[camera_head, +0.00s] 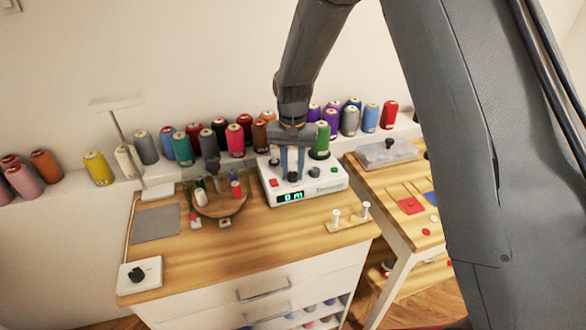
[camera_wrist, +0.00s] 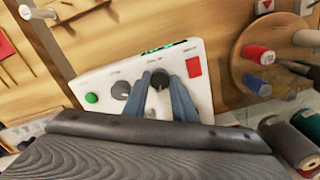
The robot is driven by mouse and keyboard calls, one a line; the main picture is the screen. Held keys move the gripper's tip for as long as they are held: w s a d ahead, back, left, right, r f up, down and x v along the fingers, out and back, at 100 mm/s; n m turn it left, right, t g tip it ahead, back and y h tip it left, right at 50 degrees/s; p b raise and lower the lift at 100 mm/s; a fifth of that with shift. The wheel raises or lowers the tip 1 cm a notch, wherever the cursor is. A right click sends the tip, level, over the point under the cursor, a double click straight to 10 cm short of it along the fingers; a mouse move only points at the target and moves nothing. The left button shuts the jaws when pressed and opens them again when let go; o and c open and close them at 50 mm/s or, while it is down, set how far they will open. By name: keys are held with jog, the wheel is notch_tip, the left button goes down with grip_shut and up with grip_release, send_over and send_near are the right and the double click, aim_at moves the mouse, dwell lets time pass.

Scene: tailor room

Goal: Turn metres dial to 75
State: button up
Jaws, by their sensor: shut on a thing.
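A white winding machine (camera_head: 322,186) sits at the back right of the wooden worktop, its green display (camera_head: 290,196) reading 0 m. Its dark metres dial (camera_wrist: 160,78) is between the fingers of my gripper (camera_wrist: 163,82) in the wrist view. My gripper (camera_head: 292,172) comes down from above in the head view and is shut on this dial. A second dark knob (camera_wrist: 121,90) and a green button (camera_wrist: 91,98) are to one side of it, and a red button (camera_wrist: 194,67) is on the other. The panel labels are too small to read.
A round wooden tray (camera_head: 222,209) with small spools stands left of the machine. A peg stand (camera_head: 348,218) is at its front right. Several thread cones line the shelf behind. A white box with a black knob (camera_head: 137,273) lies front left. The front middle of the worktop is clear.

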aim_at(293, 174)
jog(key=shift+w+r+m, duration=0.1)
jog(key=shift+m, duration=0.5)
jog(key=o, duration=1)
jog(key=shift+o, duration=0.2)
jog(key=shift+r+b, duration=0.9)
jog(key=shift+r, duration=2.95)
jog(key=s+d+n, duration=0.1)
jog(key=s+d, duration=0.7)
jog(key=s, duration=0.3)
jog(key=s+d+f+n+t, duration=0.1)
jog(key=s+d+n, duration=0.1)
jog(key=s+d, duration=0.7)
jog(key=s, duration=0.3)
jog(key=shift+s+f, duration=0.15)
